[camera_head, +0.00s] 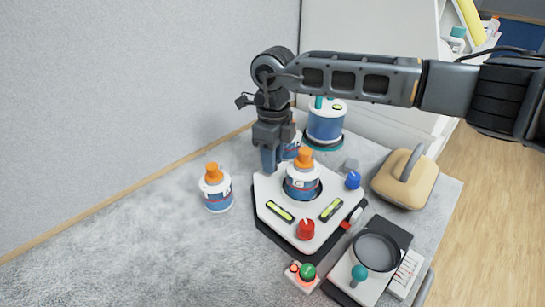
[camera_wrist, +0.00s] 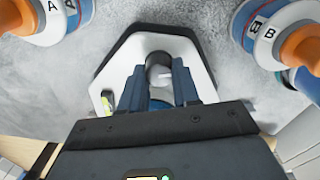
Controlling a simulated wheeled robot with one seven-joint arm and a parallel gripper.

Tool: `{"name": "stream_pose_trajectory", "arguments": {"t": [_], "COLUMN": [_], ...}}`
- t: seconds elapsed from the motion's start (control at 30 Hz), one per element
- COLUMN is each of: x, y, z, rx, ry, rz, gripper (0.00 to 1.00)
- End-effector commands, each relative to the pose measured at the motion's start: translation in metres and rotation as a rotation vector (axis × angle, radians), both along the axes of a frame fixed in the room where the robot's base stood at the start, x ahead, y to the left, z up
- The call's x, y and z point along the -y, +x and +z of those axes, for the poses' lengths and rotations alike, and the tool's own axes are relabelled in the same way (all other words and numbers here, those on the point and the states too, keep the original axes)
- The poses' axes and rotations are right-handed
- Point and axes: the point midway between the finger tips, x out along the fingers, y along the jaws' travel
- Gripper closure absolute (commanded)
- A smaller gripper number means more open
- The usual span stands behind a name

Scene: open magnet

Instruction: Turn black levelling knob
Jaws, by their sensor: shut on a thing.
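The black levelling knob (camera_wrist: 158,62) sits at one corner of the white levelling plate (camera_wrist: 190,45). My gripper (camera_wrist: 161,78) is shut on the knob, with a blue-grey finger on either side of it. In the head view my gripper (camera_head: 270,160) points down at the back left corner of the plate (camera_head: 265,188) and hides the black knob. A red knob (camera_head: 306,229) stands at the plate's front corner and a blue knob (camera_head: 353,180) at its right corner. Two green bubble vials (camera_head: 280,212) (camera_head: 331,209) lie on top; their bubbles are too small to read.
An orange-capped bottle (camera_head: 302,183) stands in the plate's middle. Another bottle (camera_head: 216,190) stands left, and one is partly hidden behind my gripper. A blue canister (camera_head: 325,122), tan case (camera_head: 404,180) and scale-like device (camera_head: 376,252) are nearby. The table's left front is clear.

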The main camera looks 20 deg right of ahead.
Motion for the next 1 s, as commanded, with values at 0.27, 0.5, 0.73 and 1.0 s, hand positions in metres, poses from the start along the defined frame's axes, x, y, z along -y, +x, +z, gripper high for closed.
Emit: {"name": "stream_pose_trajectory", "arguments": {"t": [0.27, 0.5, 0.73, 1.0], "x": [0.0001, 0.0008, 0.0009, 0.0011], "y": [0.0005, 0.0011, 0.0018, 0.0019], "z": [-0.0015, -0.0029, -0.0026, -0.0018], "rx": [0.001, 0.001, 0.003, 0.002], "ry": [0.0, -0.004, -0.005, -0.006], "rz": [0.056, 0.207, 0.374, 0.518], "gripper": [0.99, 0.99, 0.99, 1.0]}}
